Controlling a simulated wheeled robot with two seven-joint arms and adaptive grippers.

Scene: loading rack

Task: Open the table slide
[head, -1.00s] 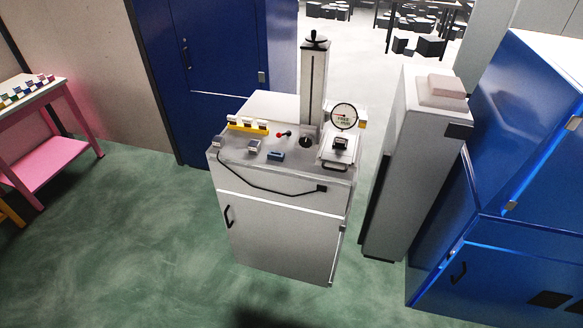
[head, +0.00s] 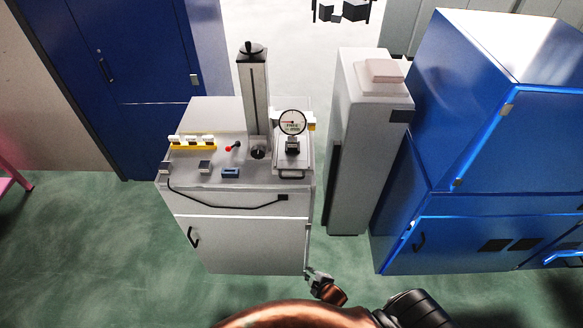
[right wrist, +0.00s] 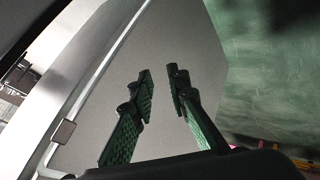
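The table slide (head: 293,162) looks like a small light plate with a dark handle on its front edge, on top of the grey cabinet under a round dial gauge (head: 292,122). A small dark block sits on the plate. My right gripper (head: 318,278) is low, near the cabinet's lower right corner, well below the slide and apart from it. In the right wrist view, its two green-padded fingers (right wrist: 160,80) are apart with nothing between them, before a grey panel. My left gripper is out of view.
The grey cabinet (head: 240,240) carries a column (head: 253,95), a red-tipped lever (head: 232,147) and several small blocks on a yellow holder (head: 192,141). A tall grey pillar (head: 350,150) and a blue cabinet (head: 480,150) stand to the right.

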